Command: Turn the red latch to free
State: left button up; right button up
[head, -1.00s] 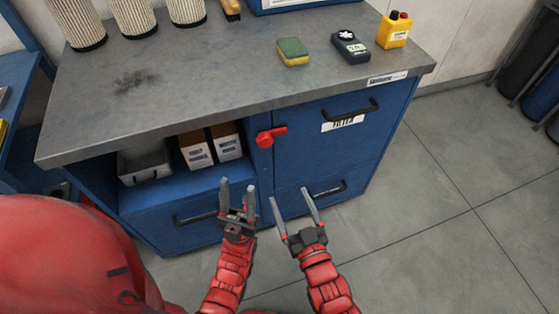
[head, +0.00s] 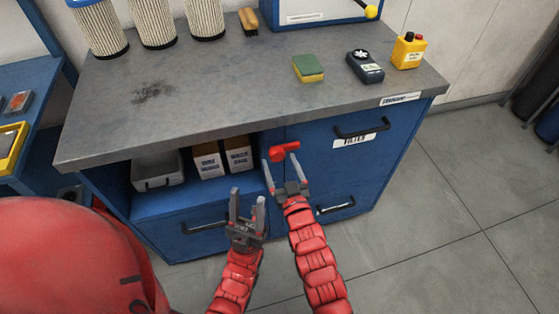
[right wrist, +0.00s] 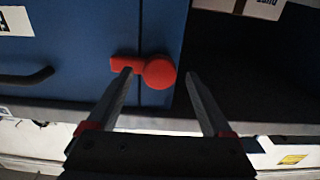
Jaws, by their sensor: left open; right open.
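The red latch (head: 284,151) is on the blue cabinet's front, at the edge between the open shelf bay and the drawers. In the head view its lever points right, slightly upward. The right wrist view shows its round hub (right wrist: 160,73) and short lever (right wrist: 122,63). My right gripper (head: 282,160) is open at the latch, its fingertips on either side of the hub in the picture. In the right wrist view one fingertip overlaps the lever; contact cannot be told. My left gripper (head: 248,195) is open and empty, lower and to the left, before the cabinet.
The grey worktop (head: 215,95) overhangs above the latch. Black handles (head: 362,130) project from the drawers to the right. The open bay holds a metal tray (head: 157,170) and boxes (head: 222,160). Floor at the right (head: 455,200) is clear.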

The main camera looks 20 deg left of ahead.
jog(key=shift+w+a, duration=0.3)
jog(key=shift+w, duration=0.15)
grip_shut()
dwell(0.4)
